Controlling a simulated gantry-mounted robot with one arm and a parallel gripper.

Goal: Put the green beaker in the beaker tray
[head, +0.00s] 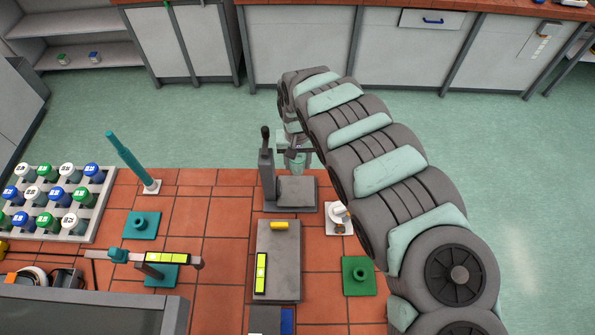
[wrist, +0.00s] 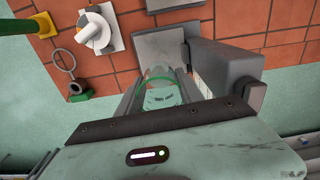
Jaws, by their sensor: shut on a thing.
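The green beaker is a clear beaker with a green rim (wrist: 160,92) and dark print, seen in the wrist view between the jaws. In the head view it shows faintly as a pale beaker (head: 297,166) under my wrist, partly hidden by the arm. My gripper (head: 296,148) is shut on it and holds it near the far edge of the tiled bench, close beside a grey lever stand (head: 296,193). I cannot make out a beaker tray for certain in either view.
A rack of capped bottles (head: 107,200) stands at the left. Teal stands (head: 141,225), a grey slab (head: 278,285) with a yellow piece, a white-knobbed device (head: 339,218) and a green base (head: 358,276) take up the bench. Bare tiles lie between them. Floor lies beyond the far edge.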

